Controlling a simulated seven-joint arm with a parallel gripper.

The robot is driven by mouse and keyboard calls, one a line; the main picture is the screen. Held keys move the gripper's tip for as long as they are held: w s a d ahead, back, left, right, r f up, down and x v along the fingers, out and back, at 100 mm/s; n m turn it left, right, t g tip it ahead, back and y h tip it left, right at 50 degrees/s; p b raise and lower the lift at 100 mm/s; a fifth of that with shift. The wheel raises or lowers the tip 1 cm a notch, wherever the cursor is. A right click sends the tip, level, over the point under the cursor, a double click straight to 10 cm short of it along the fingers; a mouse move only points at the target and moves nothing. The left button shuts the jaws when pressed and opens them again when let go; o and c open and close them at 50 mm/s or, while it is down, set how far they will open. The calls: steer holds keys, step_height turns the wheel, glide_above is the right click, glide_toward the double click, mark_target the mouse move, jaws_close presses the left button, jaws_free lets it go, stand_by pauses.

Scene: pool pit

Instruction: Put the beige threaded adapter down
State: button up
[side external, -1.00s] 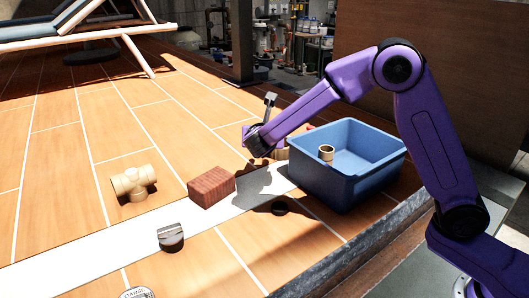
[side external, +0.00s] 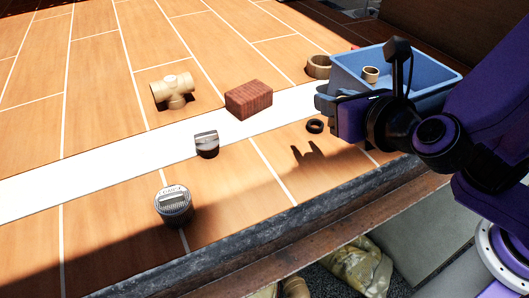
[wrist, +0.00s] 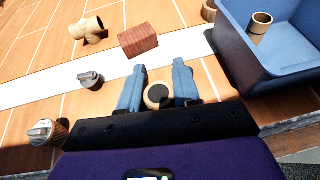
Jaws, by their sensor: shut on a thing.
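My gripper (wrist: 158,92) has its two blue fingers closed around a beige ring-shaped piece with a dark centre, the beige threaded adapter (wrist: 150,99). In the side external view my gripper (side external: 323,107) points left, above the tiled floor just left of the blue bin.
The blue bin (side external: 428,72) holds a beige ring fitting (side external: 370,75). Another beige ring (side external: 319,67) stands beside it.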

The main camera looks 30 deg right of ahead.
steer(key=shift+s, duration=0.25)
steer(key=shift+w+a+f, duration=0.15)
steer(key=shift+a+f, duration=0.05)
steer(key=w+a+f, duration=0.4)
steer(key=w+a, duration=0.1)
steer(key=w, duration=0.2)
glide_above(261, 149)
step_height(261, 149, down, 5)
steer(key=shift+s+d+f, duration=0.1)
steer(key=shift+d, duration=0.05)
steer(key=shift+f, duration=1.75)
steer(key=shift+f, duration=0.1)
steer(key=o, duration=1.1)
steer(key=shift+c, duration=0.2)
